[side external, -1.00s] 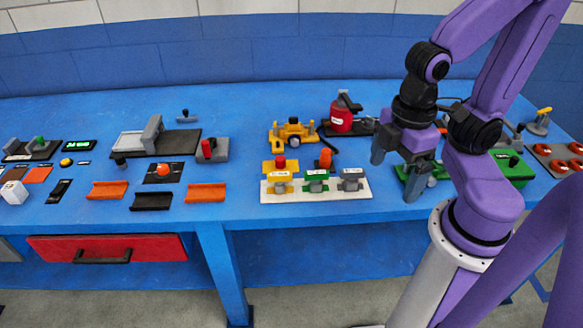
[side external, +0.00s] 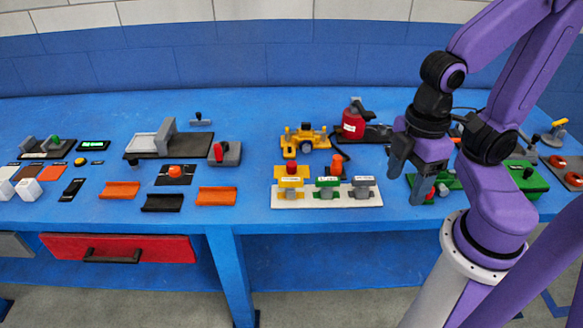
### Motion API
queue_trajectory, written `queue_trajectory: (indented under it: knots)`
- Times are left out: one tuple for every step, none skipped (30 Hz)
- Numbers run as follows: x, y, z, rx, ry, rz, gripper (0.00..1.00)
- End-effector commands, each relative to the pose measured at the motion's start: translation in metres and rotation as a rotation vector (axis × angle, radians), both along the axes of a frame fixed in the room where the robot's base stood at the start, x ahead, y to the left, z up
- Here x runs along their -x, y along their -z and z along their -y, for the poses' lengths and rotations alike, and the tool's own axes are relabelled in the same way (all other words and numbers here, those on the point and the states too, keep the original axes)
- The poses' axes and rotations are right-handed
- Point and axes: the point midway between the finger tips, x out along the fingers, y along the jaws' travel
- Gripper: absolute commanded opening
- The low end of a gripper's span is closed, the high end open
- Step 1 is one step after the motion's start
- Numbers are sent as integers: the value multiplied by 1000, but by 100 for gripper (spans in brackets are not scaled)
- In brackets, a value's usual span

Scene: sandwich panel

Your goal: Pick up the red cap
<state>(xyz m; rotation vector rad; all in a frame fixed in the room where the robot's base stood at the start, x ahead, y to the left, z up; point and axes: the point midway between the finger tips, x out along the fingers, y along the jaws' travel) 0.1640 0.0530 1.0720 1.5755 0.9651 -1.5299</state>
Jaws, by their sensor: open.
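A small red round piece (side external: 429,196) shows just behind and below my gripper's fingers, at the front of a green fixture (side external: 447,181); it is partly hidden, and I cannot tell if it is the red cap. Another small red cap-like top (side external: 292,169) sits on the yellow block of a white panel (side external: 305,202). My gripper (side external: 405,186) is open and empty, fingers pointing down over the bench's right half, right of the white panel. The near finger overlaps the view of the green fixture.
A red extinguisher-like canister (side external: 353,125) stands behind, left of my gripper. A yellow device (side external: 304,138) is behind the white panel. Orange and black trays (side external: 161,203) lie left. A green box (side external: 526,175) and a board with red buttons (side external: 573,180) are at the right.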

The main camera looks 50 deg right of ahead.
Motion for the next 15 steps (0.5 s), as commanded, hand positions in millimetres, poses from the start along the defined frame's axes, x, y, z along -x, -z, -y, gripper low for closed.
queue_trajectory:
  knots:
    - [-1,0,0,0,-1,0,64]
    - [-2,0,-1,1,-2,0,64]
    - [-5,0,-2,4,-6,3,64]
    - [-8,-1,-4,6,-11,5,64]
    - [-13,-1,-6,8,-18,8,64]
    - [-20,-1,-9,13,-31,11,64]
    - [-27,-1,-11,18,-41,16,64]
    - [-35,-2,-14,24,-55,20,64]
    - [-47,-2,-18,32,-75,26,64]
    - [-57,-2,-21,39,-91,30,64]
    - [-67,-1,-24,47,-107,35,64]
    - [-80,-1,-27,57,-130,40,64]
    - [-90,-1,-29,65,-146,44,64]
    - [-100,0,-31,73,-165,46,64]
    - [-113,1,-33,84,-189,50,64]
